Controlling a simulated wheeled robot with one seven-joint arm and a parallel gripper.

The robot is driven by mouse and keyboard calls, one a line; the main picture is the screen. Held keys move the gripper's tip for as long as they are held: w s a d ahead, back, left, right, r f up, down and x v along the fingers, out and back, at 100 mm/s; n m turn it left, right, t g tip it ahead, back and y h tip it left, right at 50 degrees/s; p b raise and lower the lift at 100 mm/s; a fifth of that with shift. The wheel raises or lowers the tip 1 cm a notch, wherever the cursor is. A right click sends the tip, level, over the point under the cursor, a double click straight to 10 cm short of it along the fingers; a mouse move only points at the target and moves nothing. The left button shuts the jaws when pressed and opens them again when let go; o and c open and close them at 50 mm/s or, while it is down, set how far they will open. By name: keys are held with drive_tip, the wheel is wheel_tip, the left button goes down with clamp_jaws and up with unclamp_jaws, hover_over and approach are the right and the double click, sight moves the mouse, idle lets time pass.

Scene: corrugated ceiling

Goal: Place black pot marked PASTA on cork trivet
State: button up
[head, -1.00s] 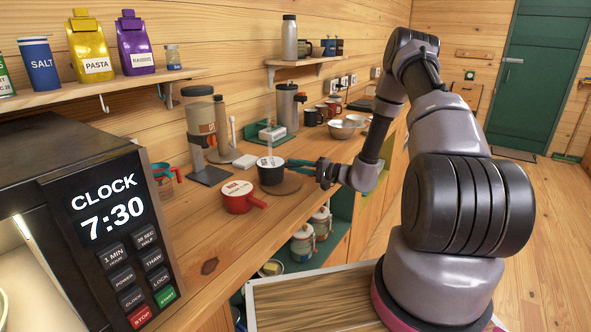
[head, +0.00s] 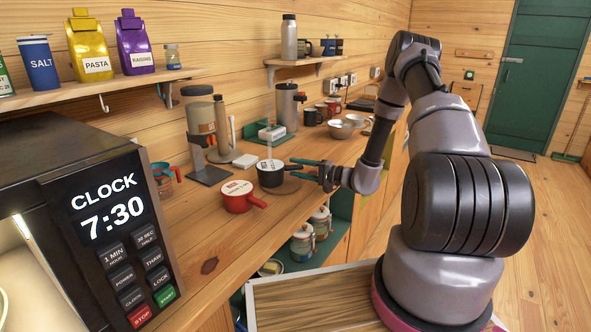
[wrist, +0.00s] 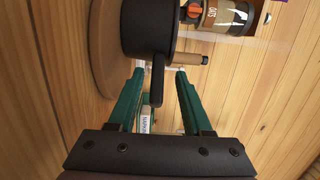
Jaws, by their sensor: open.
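The black pot (head: 270,177) has a white-topped lid with small print that I cannot read for certain. It stands upright on the left part of the round cork trivet (head: 291,187), which shows mostly to its right. In the wrist view the pot (wrist: 150,28) is at the top, with the trivet (wrist: 104,55) under it and its dark handle pointing toward me. My gripper (head: 297,168) is open to the right of the pot. In the wrist view its two green fingers (wrist: 159,73) lie either side of the handle, with gaps between.
A red pot (head: 237,202) stands close to the left of the black pot. Bowls (head: 341,130) and mugs stand farther right. Bare counter lies in front of the red pot.

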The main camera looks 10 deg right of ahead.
drive_tip(key=v, duration=1.1)
drive_tip(key=s+a+r+n+g+h, duration=0.25)
drive_tip(key=s+a+r+g, duration=0.2)
drive_tip(key=r, duration=0.55)
drive_tip(key=s+a+r+n+g+h, duration=0.1)
drive_tip(key=s+a+r+n+g, duration=0.25)
drive_tip(key=s+r+g, duration=0.45)
drive_tip(key=s+d+r+m+t+h, duration=0.3)
drive_tip(key=s+r+t+h, duration=0.6)
drive_tip(key=s+r, duration=0.5)
drive_tip(key=shift+s+d+r, duration=0.3)
drive_tip(key=shift+s+r, duration=0.1)
drive_tip(key=shift+r, duration=1.7)
